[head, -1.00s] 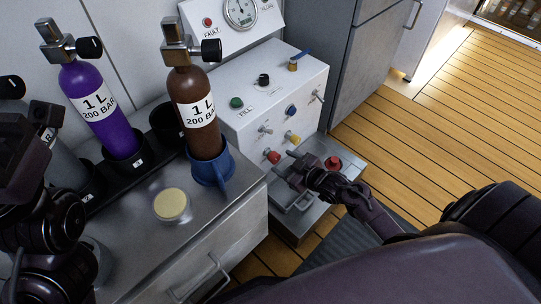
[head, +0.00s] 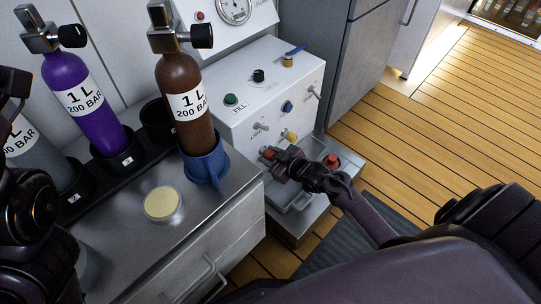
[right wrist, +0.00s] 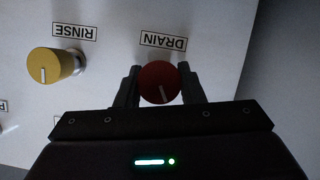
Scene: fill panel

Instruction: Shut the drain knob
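The red drain knob (right wrist: 160,84) sits under the DRAIN label (right wrist: 163,41) in the right wrist view, its white pointer mark near upright with a slight tilt. In the head view the red knob (head: 267,154) shows low on the white panel's front (head: 257,115), partly hidden by my gripper. My right gripper (right wrist: 159,80) has one finger on each side of this knob, close to its edges; no firm clamping shows. It also shows in the head view (head: 274,157). My left gripper is largely cut off at the left edge, its fingers unclear.
A yellow rinse knob (right wrist: 54,65) is close beside the drain knob. Below the panel is a metal tray (head: 297,205) with another red knob (head: 332,160). A purple bottle (head: 84,105) and a brown bottle (head: 190,110) stand left on a metal counter (head: 215,215).

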